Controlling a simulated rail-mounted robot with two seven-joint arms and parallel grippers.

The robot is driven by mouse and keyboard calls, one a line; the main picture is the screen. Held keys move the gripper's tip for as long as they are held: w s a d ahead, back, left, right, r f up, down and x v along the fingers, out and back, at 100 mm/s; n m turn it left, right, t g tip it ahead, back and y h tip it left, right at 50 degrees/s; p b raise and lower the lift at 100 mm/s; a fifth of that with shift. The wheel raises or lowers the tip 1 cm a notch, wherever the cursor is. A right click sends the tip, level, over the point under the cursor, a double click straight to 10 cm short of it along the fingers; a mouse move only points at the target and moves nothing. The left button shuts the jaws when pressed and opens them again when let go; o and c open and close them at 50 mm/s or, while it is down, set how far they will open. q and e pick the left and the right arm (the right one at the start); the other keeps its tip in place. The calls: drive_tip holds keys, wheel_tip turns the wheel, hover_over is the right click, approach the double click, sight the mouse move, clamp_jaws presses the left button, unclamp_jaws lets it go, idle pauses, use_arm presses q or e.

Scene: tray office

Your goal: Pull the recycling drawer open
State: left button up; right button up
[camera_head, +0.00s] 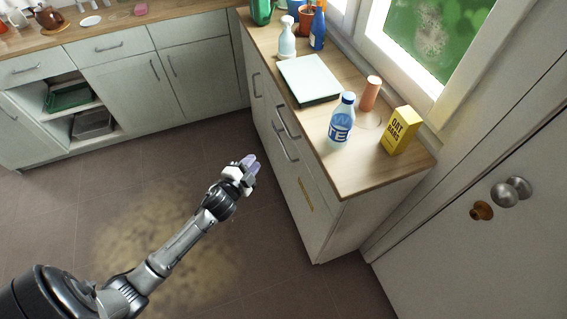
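The right-hand cabinet run (277,165) has drawer fronts with dark bar handles. One handle (287,122) is high on the front and another handle (286,148) sits below it. A yellow strip (306,195) lies lower on the front, too small to read; it may mark the recycling drawer. The fronts look closed. My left gripper (249,165) is in front of this cabinet, over the floor and apart from the handles. Its pale fingertips look close together, and I cannot tell whether they are open. My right gripper is not in view.
A door (500,240) stands at right.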

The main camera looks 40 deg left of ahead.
sight(283, 146)
use_arm(q)
drive_tip(key=w+a+f+m+t+h+b, duration=0.2)
drive_tip(key=w+f+m+h+b, duration=0.15)
drive_tip(key=f+b, duration=0.5)
drive_tip(key=w+a+f+m+t+h+b, duration=0.1)
drive_tip(key=w+a+f+m+h+b, duration=0.1)
drive_tip(key=f+m+b, duration=0.45)
drive_tip(key=shift+n, duration=0.6)
drive_tip(key=shift+w+d+r+b, duration=0.3)
drive_tip(key=shift+w+b, duration=0.85)
drive_tip(key=shift+w, duration=1.15)
drive_tip(key=shift+w+d+r+b, duration=0.3)
drive_tip(key=shift+w+b, duration=0.9)
drive_tip(key=shift+w, duration=1.05)
drive_tip(key=shift+w+d+r+b, duration=0.15)
drive_tip(key=shift+w+r+b, duration=0.2)
drive_tip(key=shift+w+b, duration=1.4)
drive_tip(key=shift+w+p, duration=0.5)
drive_tip(key=shift+p, duration=0.1)
drive_tip(key=shift+c, duration=0.3)
clamp_jaws()
